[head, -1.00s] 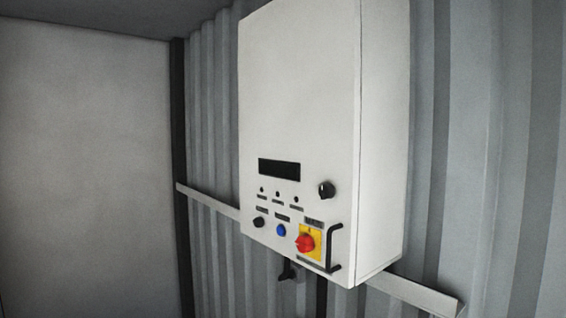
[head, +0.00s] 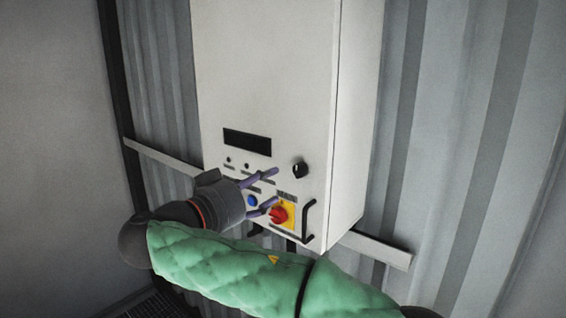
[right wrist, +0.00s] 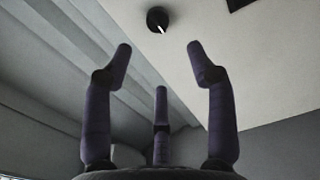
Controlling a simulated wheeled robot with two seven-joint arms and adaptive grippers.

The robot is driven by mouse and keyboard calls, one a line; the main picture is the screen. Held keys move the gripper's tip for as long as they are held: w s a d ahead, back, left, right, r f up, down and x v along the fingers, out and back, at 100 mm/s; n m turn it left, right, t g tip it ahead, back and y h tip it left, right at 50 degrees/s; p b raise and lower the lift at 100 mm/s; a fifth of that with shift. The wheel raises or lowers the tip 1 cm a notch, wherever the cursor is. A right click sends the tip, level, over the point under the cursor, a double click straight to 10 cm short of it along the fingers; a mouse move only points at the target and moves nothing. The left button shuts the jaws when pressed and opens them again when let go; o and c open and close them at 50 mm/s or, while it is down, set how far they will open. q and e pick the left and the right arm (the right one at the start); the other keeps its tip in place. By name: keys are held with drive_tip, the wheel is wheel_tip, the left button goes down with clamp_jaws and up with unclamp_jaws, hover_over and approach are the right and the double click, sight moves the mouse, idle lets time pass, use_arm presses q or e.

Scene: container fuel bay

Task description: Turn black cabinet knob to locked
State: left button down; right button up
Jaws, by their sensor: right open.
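The black cabinet knob (head: 300,169) is on the front of the white cabinet (head: 262,70), right of the dark display. In the right wrist view the knob (right wrist: 158,20) is beyond the fingertips, with a white mark pointing to the lower right. My right gripper (head: 275,187) is open and empty, left of the knob and in front of the panel, apart from the knob. In the right wrist view its fingers (right wrist: 159,50) are spread, with nothing between them. My left gripper is not in view.
A red rotary switch on a yellow plate (head: 281,215) and a black handle (head: 309,221) are below the knob. A blue button (head: 252,201) is close to the gripper, which covers part of the panel's lower left. Corrugated wall (head: 440,120) is behind the cabinet.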

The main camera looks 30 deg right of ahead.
sight(298, 169)
drive_tip(key=p+x, duration=0.3)
drive_tip(key=x, duration=0.7)
drive_tip(key=shift+w+d, duration=0.15)
drive_tip(key=shift+d, duration=0.15)
drive_tip(key=shift+f, duration=0.1)
drive_tip(key=c, duration=1.1)
